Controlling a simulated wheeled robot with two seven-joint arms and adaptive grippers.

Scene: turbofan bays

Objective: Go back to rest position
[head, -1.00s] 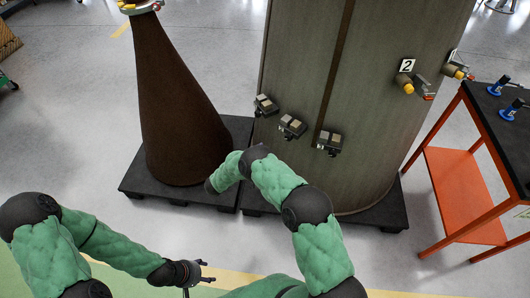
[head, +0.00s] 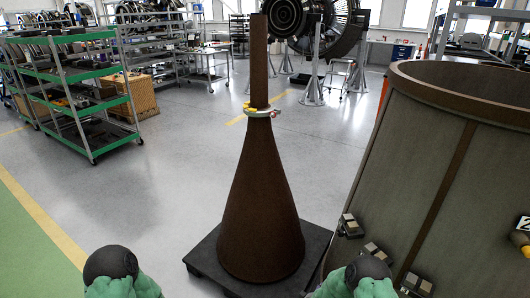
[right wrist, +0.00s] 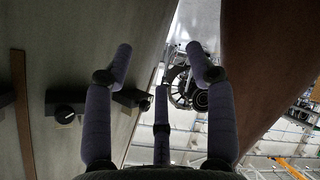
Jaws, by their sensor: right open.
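My right gripper (right wrist: 160,85) shows in the right wrist view with its fingers spread apart and nothing between them. It is close to the large grey cylinder (right wrist: 90,35), which fills the left of that view, and the brown cone (right wrist: 255,60), which fills the right. In the head view only the tops of my two arms show at the bottom edge. My left gripper is out of view.
The brown cone (head: 262,200) stands on a black pallet (head: 205,268), left of the grey cylinder (head: 415,150) with small blocks on its side. Green shelving carts (head: 85,75) stand at the back left. The floor left of the cone is clear.

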